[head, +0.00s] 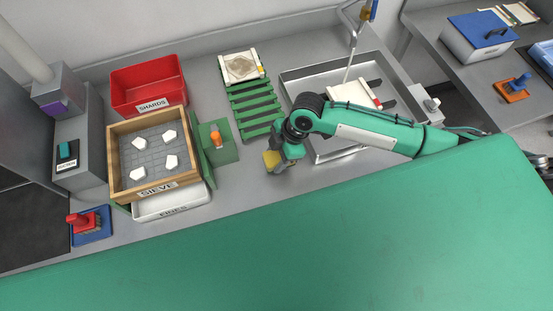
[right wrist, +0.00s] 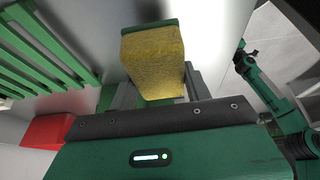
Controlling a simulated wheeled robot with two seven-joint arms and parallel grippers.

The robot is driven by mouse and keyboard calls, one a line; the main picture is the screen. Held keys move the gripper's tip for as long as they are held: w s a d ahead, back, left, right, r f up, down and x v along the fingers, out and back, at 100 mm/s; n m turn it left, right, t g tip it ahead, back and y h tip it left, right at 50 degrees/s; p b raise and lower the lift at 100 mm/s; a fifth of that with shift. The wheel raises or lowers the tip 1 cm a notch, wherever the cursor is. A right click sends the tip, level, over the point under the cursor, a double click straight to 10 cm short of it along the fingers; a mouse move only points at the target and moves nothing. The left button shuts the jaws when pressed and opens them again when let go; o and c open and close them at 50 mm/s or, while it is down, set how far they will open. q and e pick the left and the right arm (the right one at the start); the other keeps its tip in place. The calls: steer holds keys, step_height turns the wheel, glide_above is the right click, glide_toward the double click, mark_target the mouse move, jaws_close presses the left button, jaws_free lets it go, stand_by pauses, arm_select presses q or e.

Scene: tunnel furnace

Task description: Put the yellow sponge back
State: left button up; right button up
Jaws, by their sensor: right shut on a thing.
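The yellow sponge (head: 273,160) is in my right gripper (head: 280,160), above the grey bench in the middle of the head view. In the right wrist view the sponge (right wrist: 153,60) sits between the two fingers of the right gripper (right wrist: 155,88), which is shut on it. The sponge has a green layer along its top edge in that view. Whether it touches the bench is hard to tell. My left gripper is not in the head view.
A grey tray (head: 290,77) stands behind my right arm. A green slatted rack (head: 255,108), a green block with an orange thing (head: 215,139), a wooden sieve box (head: 113,165), a red shards bin (head: 148,76) and a white fines tray (head: 170,205) stand leftward. Bare bench (head: 240,188) lies in front.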

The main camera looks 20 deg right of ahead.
mark_target(276, 163)
step_height(276, 163, down, 3)
steer(key=shift+f+p, duration=0.1)
steer(key=shift+p, duration=0.3)
steer(key=shift+f, duration=0.4)
steer(key=shift+f, duration=0.1)
steer(key=o, duration=0.9)
